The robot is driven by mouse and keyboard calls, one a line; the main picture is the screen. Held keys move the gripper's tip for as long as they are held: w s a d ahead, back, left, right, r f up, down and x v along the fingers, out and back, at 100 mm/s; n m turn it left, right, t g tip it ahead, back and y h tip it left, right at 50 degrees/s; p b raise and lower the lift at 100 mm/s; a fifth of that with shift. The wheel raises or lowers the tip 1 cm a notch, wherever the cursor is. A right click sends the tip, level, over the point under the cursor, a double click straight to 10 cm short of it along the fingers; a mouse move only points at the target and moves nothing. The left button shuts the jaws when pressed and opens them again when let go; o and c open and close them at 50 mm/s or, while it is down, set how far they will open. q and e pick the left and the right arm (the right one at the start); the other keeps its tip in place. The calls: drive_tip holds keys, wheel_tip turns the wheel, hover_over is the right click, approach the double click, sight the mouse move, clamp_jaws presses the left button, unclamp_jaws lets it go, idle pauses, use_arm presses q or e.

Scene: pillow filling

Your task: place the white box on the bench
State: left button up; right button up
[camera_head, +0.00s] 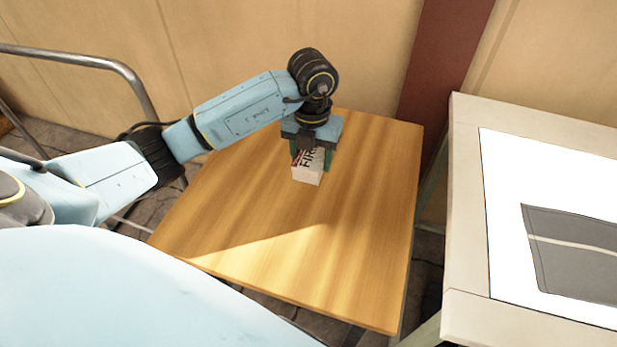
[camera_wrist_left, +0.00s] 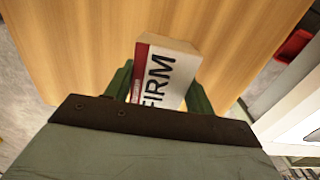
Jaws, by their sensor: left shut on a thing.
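The white box (camera_head: 308,174) has a red patch and dark letters reading "FIRM" on its side. My left gripper (camera_head: 311,160) points down and is shut on the box, over the wooden bench (camera_head: 290,245). In the left wrist view the box (camera_wrist_left: 165,75) sits between the green fingers of my left gripper (camera_wrist_left: 160,92). The wooden top (camera_wrist_left: 100,30) lies beyond it. I cannot tell whether the box's underside touches the bench top. My right gripper is not in view.
A pale table (camera_head: 465,200) with a white sheet and a grey piece stands at the right, apart from the bench. A metal rail (camera_head: 90,55) is at the left. A plain wall (camera_head: 250,40) is behind. The bench's front half is clear.

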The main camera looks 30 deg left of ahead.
use_arm(q)
hover_over(311, 196)
wheel_tip(311, 196, down, 4)
drive_tip(key=shift+f+b, duration=0.15)
drive_tip(key=shift+b, duration=0.15)
wheel_tip(311, 196, down, 4)
drive_tip(key=shift+f+b, duration=0.25)
drive_tip(key=shift+b, duration=0.15)
drive_tip(key=shift+f, duration=0.5)
drive_tip(key=o, duration=1)
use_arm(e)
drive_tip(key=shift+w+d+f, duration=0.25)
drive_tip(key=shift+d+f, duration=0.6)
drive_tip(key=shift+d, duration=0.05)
